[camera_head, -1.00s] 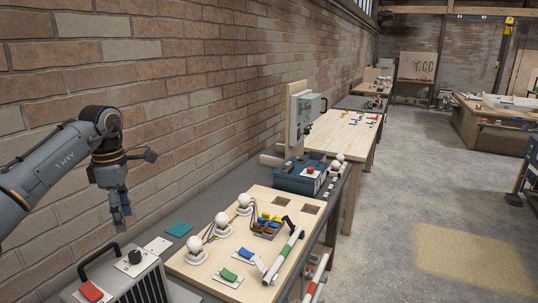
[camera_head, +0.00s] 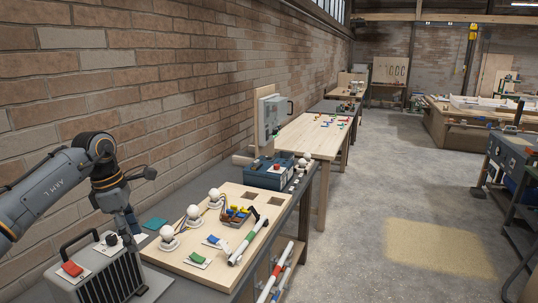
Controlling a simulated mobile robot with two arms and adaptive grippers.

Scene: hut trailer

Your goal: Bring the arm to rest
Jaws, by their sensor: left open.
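My left arm comes in from the left edge. Its gripper (camera_head: 131,224) points down and is open and empty, its fingers small and dark in this view. It shows between a grey heater-like box (camera_head: 97,277) with a black handle and the wooden board (camera_head: 197,268) with white bulbs. A teal pad (camera_head: 155,223) shows just to the right of the gripper. I cannot tell how high the fingertips are above the bench. My right gripper is not in view.
Near the gripper are a red switch (camera_head: 71,269) and a black knob (camera_head: 111,239). The board carries bulbs, switches and a white-green tube (camera_head: 249,241). A blue box (camera_head: 268,173) stands behind it. The brick wall (camera_head: 170,90) runs along the left; open floor (camera_head: 360,200) lies right.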

